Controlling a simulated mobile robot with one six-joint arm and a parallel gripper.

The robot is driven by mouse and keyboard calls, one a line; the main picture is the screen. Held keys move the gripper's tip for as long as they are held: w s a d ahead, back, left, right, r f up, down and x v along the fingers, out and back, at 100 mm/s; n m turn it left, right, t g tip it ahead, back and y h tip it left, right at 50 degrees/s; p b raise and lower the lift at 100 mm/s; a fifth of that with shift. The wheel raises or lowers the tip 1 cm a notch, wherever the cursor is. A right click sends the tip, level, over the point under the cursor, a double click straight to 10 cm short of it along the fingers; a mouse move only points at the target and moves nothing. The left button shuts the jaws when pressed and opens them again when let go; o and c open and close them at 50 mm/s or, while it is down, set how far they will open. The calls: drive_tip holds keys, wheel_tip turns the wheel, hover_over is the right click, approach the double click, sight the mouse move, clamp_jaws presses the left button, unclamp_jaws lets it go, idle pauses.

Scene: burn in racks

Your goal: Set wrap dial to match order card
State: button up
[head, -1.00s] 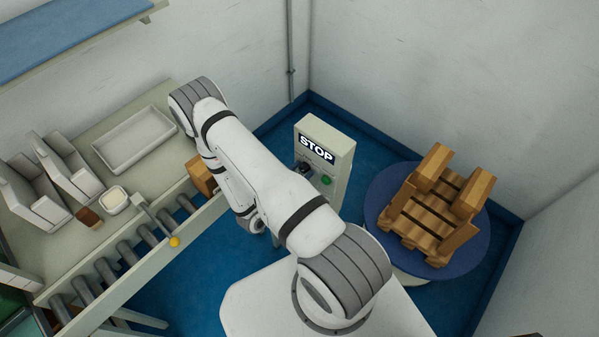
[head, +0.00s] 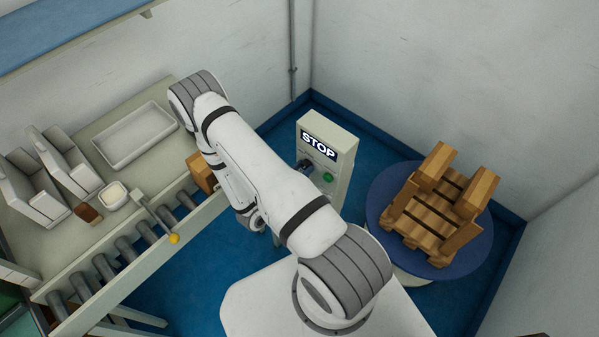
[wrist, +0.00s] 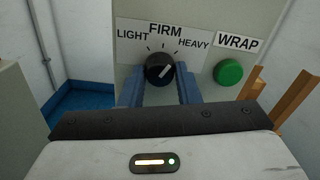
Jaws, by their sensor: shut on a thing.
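The black wrap dial (wrist: 160,70) is on the grey control panel (head: 341,178), under the labels LIGHT, FIRM and HEAVY. Its white pointer line slants up and right, toward the HEAVY side. In the wrist view my gripper (wrist: 160,88) has a blue finger on each side of the dial and is shut on it. A round green button (wrist: 228,72) sits right of the dial, below the WRAP label. In the head view the panel shows a STOP sign, and my arm hides part of the panel area. I see no order card in these views.
A blue turntable (head: 377,200) with a wooden pallet-like stack (head: 437,208) stands right of the panel. A roller conveyor (head: 130,257), a bench with a grey tray (head: 135,138), and a brown box (head: 200,173) are at left. White walls close in behind.

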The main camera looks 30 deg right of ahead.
drive_tip(key=n+b, duration=0.1)
drive_tip(key=n, duration=0.3)
drive_tip(key=shift+s+d+n, duration=0.1)
drive_tip(key=shift+n, duration=0.3)
drive_tip(key=shift+r+n+b, duration=0.1)
drive_tip(key=shift+n+b, duration=0.2)
drive_tip(key=o, duration=1)
drive_tip(key=shift+a, duration=0.4)
drive_tip(key=shift+b+v, duration=0.85)
drive_tip(key=shift+v, duration=2.65)
drive_tip(key=shift+s, duration=0.1)
